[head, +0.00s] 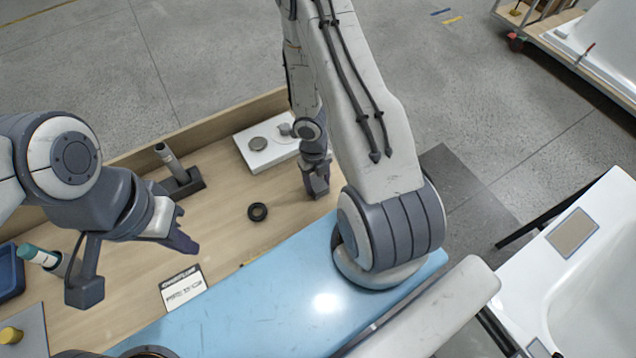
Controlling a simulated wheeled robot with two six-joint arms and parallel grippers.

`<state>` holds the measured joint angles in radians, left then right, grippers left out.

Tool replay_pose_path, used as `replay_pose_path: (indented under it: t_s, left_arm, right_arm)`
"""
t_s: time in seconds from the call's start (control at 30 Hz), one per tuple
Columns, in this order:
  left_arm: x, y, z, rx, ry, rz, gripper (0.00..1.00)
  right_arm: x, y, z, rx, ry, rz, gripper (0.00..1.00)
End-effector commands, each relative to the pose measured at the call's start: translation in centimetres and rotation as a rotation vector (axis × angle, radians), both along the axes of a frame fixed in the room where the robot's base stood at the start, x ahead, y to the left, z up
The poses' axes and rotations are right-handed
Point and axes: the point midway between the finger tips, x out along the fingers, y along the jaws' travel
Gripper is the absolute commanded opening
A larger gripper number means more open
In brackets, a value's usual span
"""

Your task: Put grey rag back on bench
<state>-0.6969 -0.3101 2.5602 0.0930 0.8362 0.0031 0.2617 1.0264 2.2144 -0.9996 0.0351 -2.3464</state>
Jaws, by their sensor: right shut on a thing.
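The bench (225,215) has a pale wooden top with a raised back edge and a blue mat (240,310) along its front. My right gripper (318,190) points down low over the wooden top, right of the black ring and next to the white block. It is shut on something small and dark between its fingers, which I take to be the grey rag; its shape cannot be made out. No other grey rag shows plainly. My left gripper (186,232) hangs over the left part of the bench, fingers apart and empty.
On the bench are a black ring (257,212), a white block (262,151) with round parts, a tool in a dark holder (184,182), a printed card (183,289) and a teal-capped tube (37,255). A white tub shell (590,275) stands at right.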

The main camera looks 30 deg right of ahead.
Motion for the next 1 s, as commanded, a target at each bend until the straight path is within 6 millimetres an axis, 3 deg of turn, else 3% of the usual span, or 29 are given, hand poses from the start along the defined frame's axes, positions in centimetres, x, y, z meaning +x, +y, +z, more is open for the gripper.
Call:
replay_pose_path:
  t_s: [0.03,0.1,0.47,0.67,1.0]
  left_arm:
    - [0.0,0.0,0.0,0.000,0.000,0.000,0.00]
    - [0.0,0.0,0.0,0.000,0.000,0.000,0.00]
    - [0.0,0.0,0.4,0.000,0.000,-0.001,0.00]
    - [0.0,0.0,2.8,0.000,0.000,-0.003,0.00]
    - [0.0,0.0,8.5,0.000,-0.001,-0.010,0.00]
  right_arm:
    - [0.0,0.0,0.0,0.000,0.001,0.000,0.70]
    - [0.0,0.0,0.0,0.000,0.000,0.000,0.89]
    - [0.0,0.0,0.4,0.000,0.000,0.000,0.89]
    - [0.2,0.0,2.4,0.000,0.000,0.000,0.89]
    - [0.7,0.0,6.9,0.000,0.000,0.000,0.89]
